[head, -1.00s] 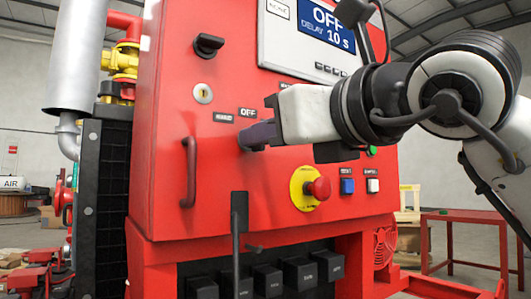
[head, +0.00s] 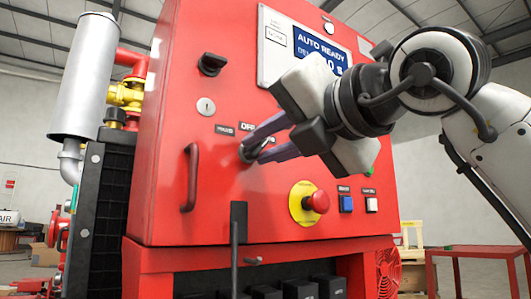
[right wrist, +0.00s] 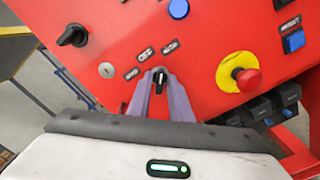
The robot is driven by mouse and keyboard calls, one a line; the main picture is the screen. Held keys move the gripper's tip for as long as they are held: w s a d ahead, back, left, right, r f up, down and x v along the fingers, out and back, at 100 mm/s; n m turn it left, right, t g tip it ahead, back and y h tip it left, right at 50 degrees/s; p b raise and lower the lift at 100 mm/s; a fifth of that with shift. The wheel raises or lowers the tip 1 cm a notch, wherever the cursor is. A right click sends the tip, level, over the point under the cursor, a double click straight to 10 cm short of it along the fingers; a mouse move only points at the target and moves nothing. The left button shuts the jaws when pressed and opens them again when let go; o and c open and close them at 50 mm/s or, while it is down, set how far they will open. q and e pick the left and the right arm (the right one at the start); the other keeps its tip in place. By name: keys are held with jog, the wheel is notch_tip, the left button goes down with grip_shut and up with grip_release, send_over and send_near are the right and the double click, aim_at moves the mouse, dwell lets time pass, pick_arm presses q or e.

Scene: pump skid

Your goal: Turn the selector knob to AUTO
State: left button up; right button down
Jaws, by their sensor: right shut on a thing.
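The selector knob (head: 247,152) is a small dark knob on the red panel, mostly hidden by my gripper in the head view. In the right wrist view the black knob (right wrist: 160,80) sits between the two purple fingers of my right gripper (right wrist: 159,77). The right gripper (head: 251,149) is shut on the knob and tilted, its body up and to the right. Position labels are around the knob: OFF (right wrist: 147,54) and, to its right in the wrist view, AUTO (right wrist: 170,46). The display (head: 321,47) reads AUTO READY. My left gripper is not in view.
A black rotary handle (head: 211,64) and a key lock (head: 206,107) are above left of the knob. A red handle (head: 191,177) is left. A red emergency stop (head: 316,202) on yellow and a blue button (head: 346,204) are lower right.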

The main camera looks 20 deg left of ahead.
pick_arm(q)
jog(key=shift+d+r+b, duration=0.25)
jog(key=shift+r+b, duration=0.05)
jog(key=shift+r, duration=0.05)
pick_arm(e)
jog(key=shift+m, duration=0.8)
jog(key=c, duration=1.8)
grip_release()
jog(key=shift+c, duration=0.2)
jog(key=v, duration=1)
jog(key=shift+s, duration=0.1)
